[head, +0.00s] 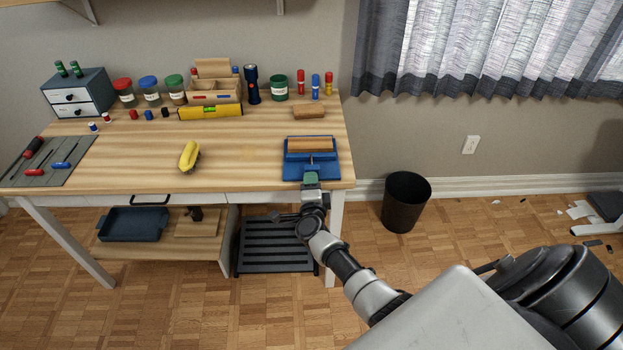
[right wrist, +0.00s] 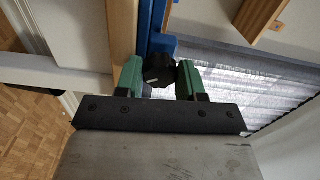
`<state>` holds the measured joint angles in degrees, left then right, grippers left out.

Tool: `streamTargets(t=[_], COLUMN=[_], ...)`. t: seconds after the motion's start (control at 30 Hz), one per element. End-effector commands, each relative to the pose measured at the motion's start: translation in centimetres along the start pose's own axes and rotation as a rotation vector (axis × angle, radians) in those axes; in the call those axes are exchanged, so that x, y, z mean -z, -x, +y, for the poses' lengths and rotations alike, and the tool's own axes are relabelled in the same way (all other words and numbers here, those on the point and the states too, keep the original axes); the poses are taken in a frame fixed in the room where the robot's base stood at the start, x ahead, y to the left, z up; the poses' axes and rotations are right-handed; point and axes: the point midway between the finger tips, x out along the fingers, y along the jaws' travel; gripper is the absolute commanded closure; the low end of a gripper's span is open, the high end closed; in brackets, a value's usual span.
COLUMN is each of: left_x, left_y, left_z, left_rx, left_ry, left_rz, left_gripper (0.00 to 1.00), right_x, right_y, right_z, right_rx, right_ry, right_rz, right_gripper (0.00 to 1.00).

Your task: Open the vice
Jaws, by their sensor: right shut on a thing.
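The vice (head: 331,168) is blue with a wooden piece (head: 309,144) across it, at the right front corner of the desk. My right gripper (head: 311,178) reaches its front side from below. In the right wrist view, the green fingers of my right gripper (right wrist: 160,80) are on both sides of a dark knob (right wrist: 159,66) and shut on it. A blue part of the vice (right wrist: 161,42) shows just behind the knob. How far apart the vice's jaws are cannot be told. My left gripper is not in view.
The wooden desk (head: 240,165) has clear room left of the vice. A yellow-topped brush (head: 189,155) lies mid-desk and a wooden block (head: 309,112) lies behind the vice. Jars and a yellow level (head: 211,112) line the back. A black bin (head: 406,203) stands on the floor at right.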

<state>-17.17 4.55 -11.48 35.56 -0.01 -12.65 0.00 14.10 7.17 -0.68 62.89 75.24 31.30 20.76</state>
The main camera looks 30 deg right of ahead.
Motion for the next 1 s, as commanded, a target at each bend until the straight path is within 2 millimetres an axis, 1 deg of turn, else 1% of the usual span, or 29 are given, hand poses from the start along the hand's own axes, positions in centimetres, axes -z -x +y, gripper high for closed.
streamTargets(t=[0.03, 0.3, 1.0], left_x=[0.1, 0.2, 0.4], left_y=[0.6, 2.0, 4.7], left_z=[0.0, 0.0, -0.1], left_rx=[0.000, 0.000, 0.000], left_ry=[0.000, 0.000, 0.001], left_rz=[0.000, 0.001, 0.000], left_gripper=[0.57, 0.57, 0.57], right_x=[-0.1, -0.1, 0.1], right_y=[0.1, 0.1, 0.1], right_z=[-0.2, 0.0, 0.2], right_rx=[-0.004, -0.005, -0.003], right_ry=[0.042, 0.299, 0.962], right_rz=[-0.001, -0.003, -0.003], right_gripper=[0.85, 0.85, 0.85])
